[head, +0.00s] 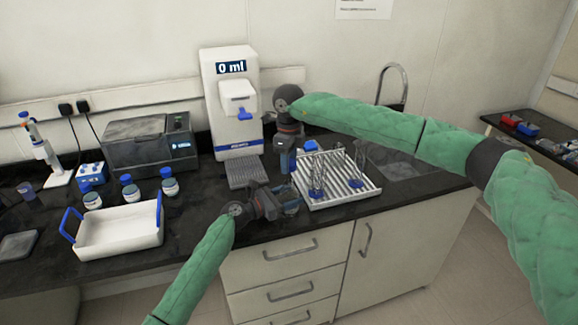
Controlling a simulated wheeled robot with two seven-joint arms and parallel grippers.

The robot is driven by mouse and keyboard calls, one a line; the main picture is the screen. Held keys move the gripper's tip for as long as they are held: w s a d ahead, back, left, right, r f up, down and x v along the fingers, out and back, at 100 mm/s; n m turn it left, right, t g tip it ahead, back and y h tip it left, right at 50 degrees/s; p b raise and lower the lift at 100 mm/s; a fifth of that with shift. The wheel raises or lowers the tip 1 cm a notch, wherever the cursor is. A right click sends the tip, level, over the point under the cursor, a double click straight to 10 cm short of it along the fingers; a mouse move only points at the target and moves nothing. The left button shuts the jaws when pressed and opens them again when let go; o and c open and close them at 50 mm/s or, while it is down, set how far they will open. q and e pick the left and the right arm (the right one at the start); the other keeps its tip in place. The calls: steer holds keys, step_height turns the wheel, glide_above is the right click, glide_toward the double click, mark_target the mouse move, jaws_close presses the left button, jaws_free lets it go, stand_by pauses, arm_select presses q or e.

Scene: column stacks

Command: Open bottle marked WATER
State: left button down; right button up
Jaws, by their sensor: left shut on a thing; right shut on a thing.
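My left gripper (285,192) comes in low at the front of the bench and is shut on a clear bottle (292,209). The bottle is mostly hidden by the gripper, and I cannot read any label on it. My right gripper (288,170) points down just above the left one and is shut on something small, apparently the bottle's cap. The fingers hide it, and I cannot tell whether it touches the bottle. Three other blue-capped bottles, left (92,200), middle (131,190) and right (170,186), stand at the left; their labels are too small to read.
A white tray with blue handles (118,246) sits at the front left. A dispenser reading 0 ml (230,100) stands behind my grippers, with a grey drip grid (246,172) below it. A white ribbed rack (350,187) with glassware is close on the right, before the sink.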

arm_select(q)
steer(key=shift+c, duration=1.4)
jaws_free()
steer(key=shift+a, duration=0.1)
